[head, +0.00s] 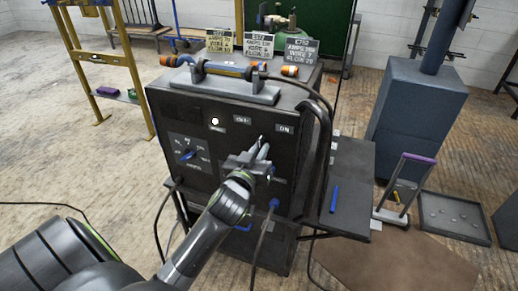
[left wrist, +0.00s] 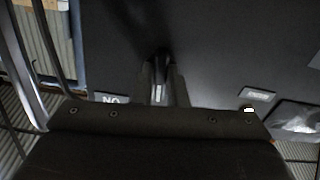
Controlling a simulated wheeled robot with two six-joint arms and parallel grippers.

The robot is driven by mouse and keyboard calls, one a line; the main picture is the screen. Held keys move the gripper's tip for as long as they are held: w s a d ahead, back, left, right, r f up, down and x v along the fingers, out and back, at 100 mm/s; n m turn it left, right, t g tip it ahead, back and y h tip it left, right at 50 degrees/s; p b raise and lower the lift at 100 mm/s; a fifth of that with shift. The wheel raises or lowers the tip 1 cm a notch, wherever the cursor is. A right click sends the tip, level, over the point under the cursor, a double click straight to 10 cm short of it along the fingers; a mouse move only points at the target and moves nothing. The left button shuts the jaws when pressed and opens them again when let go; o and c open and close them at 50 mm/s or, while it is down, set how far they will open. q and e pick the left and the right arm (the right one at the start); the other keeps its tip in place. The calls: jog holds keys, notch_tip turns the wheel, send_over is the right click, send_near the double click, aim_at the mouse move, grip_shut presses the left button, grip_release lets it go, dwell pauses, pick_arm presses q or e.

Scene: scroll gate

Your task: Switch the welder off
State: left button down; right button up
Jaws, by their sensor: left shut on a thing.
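The welder (head: 165,115) is a dark box whose front panel faces me in the head view. The panel carries an OFF label (head: 242,119), an ON label (head: 284,129) to its right and a white lit lamp (head: 215,121) at the left. My left gripper (head: 259,156) is at the panel below these labels, shut on the switch lever. The lever (left wrist: 161,68) shows between the fingers in the left wrist view, where the ON label (left wrist: 110,99) appears upside down. The gripper hides much of the lever in the head view, so its exact setting is unclear. My right gripper is not in view.
A dial (head: 187,154) is left of my gripper, and a blue cable plug (head: 273,203) is below it. Dark cables (head: 322,150) hang along the right side. A side shelf (head: 350,165) holds a blue stick.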

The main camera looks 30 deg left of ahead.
pick_arm(q)
jog(key=shift+n, duration=3.3)
jog(key=c, duration=1.5)
grip_release()
jog(key=shift+o, duration=0.2)
